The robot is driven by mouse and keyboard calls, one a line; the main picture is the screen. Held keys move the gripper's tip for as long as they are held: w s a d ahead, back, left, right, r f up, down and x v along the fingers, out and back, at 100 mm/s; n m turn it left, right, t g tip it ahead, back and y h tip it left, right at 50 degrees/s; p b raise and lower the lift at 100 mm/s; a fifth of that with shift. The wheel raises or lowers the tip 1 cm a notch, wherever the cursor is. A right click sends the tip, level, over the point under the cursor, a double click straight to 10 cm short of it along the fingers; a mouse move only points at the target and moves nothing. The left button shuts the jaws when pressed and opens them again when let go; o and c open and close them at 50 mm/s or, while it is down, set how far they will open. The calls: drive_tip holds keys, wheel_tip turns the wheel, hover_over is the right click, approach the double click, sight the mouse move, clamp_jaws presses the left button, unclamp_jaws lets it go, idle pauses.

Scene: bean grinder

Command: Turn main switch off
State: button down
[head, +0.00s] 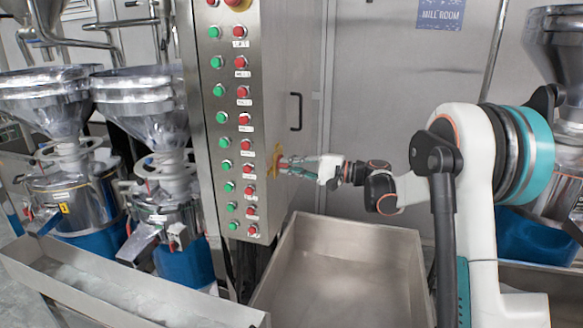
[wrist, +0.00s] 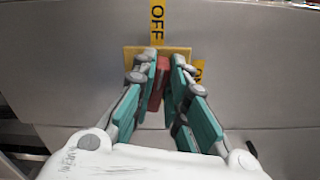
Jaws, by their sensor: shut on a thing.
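The main switch has a red handle (wrist: 158,82) on a yellow plate (wrist: 133,54), fixed to the side of the grey cabinet. An OFF label (wrist: 157,20) is above the plate and a partly hidden ON label (wrist: 198,69) is at its right. My gripper (wrist: 166,78) has its teal fingers shut on the red handle, one on each side. The visible part of the handle runs roughly up and down, slightly tilted; its exact angle is partly hidden by the fingers. In the head view my gripper (head: 284,164) reaches the yellow plate (head: 276,157) from the right.
The cabinet front (head: 205,130) carries rows of green and red buttons left of my gripper. A dark door handle (head: 296,112) is above it. An empty metal trough (head: 345,260) stands below my arm. Grinders with hoppers (head: 150,110) stand at the left.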

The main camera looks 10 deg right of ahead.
drive_tip(key=shift+f+n, duration=0.25)
drive_tip(key=shift+n, duration=0.85)
drive_tip(key=shift+b, duration=0.3)
drive_tip(key=c, duration=1.6)
unclamp_jaws()
drive_tip(key=v, duration=1.2)
